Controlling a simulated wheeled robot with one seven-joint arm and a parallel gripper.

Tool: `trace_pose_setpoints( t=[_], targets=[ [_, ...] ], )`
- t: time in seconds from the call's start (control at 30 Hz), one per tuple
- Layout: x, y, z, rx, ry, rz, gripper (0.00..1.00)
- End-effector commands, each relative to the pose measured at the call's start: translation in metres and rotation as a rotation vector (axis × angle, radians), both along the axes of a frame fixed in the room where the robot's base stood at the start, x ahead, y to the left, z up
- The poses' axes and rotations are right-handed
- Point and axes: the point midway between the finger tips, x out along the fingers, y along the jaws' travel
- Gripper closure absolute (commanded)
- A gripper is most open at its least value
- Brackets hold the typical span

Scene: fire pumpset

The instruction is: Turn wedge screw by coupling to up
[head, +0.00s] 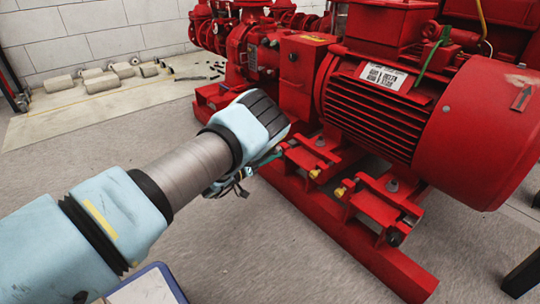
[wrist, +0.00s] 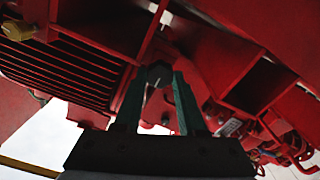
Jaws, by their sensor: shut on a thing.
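My gripper (wrist: 158,80) shows in the wrist view as two teal fingers. They are shut on a dark hexagonal screw head, the wedge screw (wrist: 159,72), on the underside of red metalwork. In the head view my gripper (head: 268,158) is low beside the red pump base, below the coupling housing (head: 298,78). There my wrist hides most of the fingers and the screw. The screw's angle is hard to read in the dark wrist view.
The red motor (head: 430,120) stands to the right on the red base frame (head: 350,240). Brass-coloured bolts (head: 340,191) stick out near my gripper. The pump (head: 245,45) is at the back. Concrete cylinders (head: 101,83) lie at the back left.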

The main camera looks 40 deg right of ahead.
Motion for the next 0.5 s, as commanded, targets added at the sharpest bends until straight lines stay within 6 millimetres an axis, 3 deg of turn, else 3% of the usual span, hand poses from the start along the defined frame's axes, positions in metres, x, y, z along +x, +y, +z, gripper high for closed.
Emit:
trace_pose_setpoints(
  t=[0.27, 0.5],
  targets=[
    [0.0015, 0.001, 0.0065, -0.008, -0.121, 0.004, 1.0],
    [0.0007, 0.0011, 0.0052, -0.018, -0.327, 0.002, 1.0]
  ],
)
